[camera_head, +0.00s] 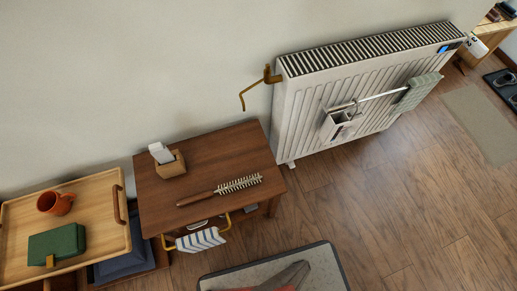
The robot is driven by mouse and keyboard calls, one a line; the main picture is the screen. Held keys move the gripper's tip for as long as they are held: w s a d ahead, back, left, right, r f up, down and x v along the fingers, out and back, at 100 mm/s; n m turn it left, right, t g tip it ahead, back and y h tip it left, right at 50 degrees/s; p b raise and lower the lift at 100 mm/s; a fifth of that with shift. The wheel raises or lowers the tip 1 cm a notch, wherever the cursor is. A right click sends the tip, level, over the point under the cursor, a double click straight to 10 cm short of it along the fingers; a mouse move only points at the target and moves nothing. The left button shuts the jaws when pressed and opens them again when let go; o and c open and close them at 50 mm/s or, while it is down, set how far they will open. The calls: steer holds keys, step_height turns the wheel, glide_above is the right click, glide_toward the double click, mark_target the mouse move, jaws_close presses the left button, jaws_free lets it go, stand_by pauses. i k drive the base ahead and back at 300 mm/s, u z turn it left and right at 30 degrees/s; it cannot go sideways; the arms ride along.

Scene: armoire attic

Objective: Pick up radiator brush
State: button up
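The radiator brush (240,184) lies flat on a dark wooden side table (220,150). Its pale bristled head points right, and its brown wooden handle (196,199) points left near the table's front edge. Nothing covers the brush and nothing touches it from above. My gripper does not show in this view.
A wooden holder with white paper (170,165) stands behind the brush. A striped cloth (200,240) hangs on the table's front rail. Left is a tray (105,190) with an orange mug (55,203) and green box (57,245). A white radiator (300,115) stands right.

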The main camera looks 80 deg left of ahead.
mark_target(210, 193)
steer(key=z, duration=0.7)
steer(key=i, duration=0.7)
steer(key=u, duration=4.45)
steer(key=i, duration=0.5)
steer(key=u, duration=0.1)
steer(key=k, duration=0.5)
steer(key=z, duration=0.5)
steer(key=i, duration=0.5)
steer(key=u, duration=0.05)
